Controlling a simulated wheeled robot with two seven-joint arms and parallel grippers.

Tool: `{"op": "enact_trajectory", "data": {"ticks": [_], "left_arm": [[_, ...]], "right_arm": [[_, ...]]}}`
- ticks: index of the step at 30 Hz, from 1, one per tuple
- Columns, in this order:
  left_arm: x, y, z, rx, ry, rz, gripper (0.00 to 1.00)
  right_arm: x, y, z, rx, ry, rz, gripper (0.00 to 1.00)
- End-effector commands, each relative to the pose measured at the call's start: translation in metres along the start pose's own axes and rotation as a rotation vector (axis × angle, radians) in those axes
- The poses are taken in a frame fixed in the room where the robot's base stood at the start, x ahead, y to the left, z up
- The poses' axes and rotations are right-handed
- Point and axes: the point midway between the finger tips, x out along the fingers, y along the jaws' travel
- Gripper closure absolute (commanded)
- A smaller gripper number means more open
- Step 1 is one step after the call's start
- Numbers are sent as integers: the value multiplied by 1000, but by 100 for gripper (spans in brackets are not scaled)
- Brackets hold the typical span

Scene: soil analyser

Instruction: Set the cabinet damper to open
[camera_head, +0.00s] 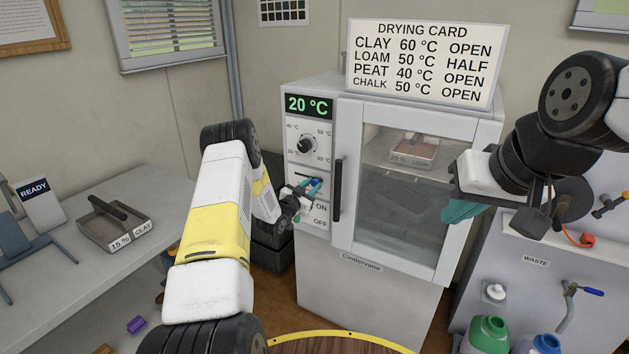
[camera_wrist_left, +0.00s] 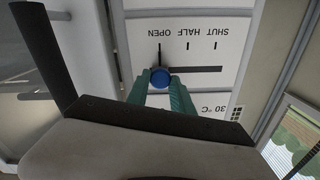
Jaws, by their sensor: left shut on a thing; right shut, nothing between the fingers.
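The drying cabinet (camera_head: 365,300) has a damper slider with a blue knob, seen in the wrist view (camera_wrist_left: 160,77). That view shows the panel upside down. The knob sits at the slot's end, in line with the mark for OPEN (camera_wrist_left: 163,30); the bare slot (camera_wrist_left: 205,69) runs off towards SHUT. My left gripper (camera_head: 312,187) is at the panel, its teal fingers, also in the wrist view (camera_wrist_left: 162,90), closed around the knob. In the head view the fingers partly hide the slider. My right gripper (camera_head: 465,210) is shut and empty in front of the cabinet door.
The cabinet door with its black handle (camera_head: 337,190) is closed, right of the panel. Above the slider are the dial (camera_head: 306,145) and a 20 °C display (camera_head: 309,105); an ON/OFF switch area (camera_head: 320,214) lies below. A drying card (camera_head: 425,62) stands on top. A clay tray (camera_head: 115,228) sits on the left table.

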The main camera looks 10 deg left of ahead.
Motion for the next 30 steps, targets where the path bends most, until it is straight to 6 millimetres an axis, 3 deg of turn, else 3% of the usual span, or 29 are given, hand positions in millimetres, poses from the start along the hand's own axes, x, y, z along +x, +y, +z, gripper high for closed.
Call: {"op": "enact_trajectory", "data": {"ticks": [5, 6, 9, 20, 30], "left_arm": [[0, 5, -1, -2, 2, 10, 100], [0, 6, -1, -2, 2, 11, 71], [0, 5, -1, -2, 2, 10, 51], [-3, 2, 0, -1, 0, 6, 50], [-55, 2, 0, -4, -2, 6, 50]], "right_arm": [[0, 0, 0, 0, 0, 0, 100], [0, 0, 0, 0, 0, 0, 100], [0, 0, 0, 0, 0, 0, 100], [0, 0, 0, 0, 0, 0, 100], [0, 0, 0, 0, 0, 0, 100]]}}
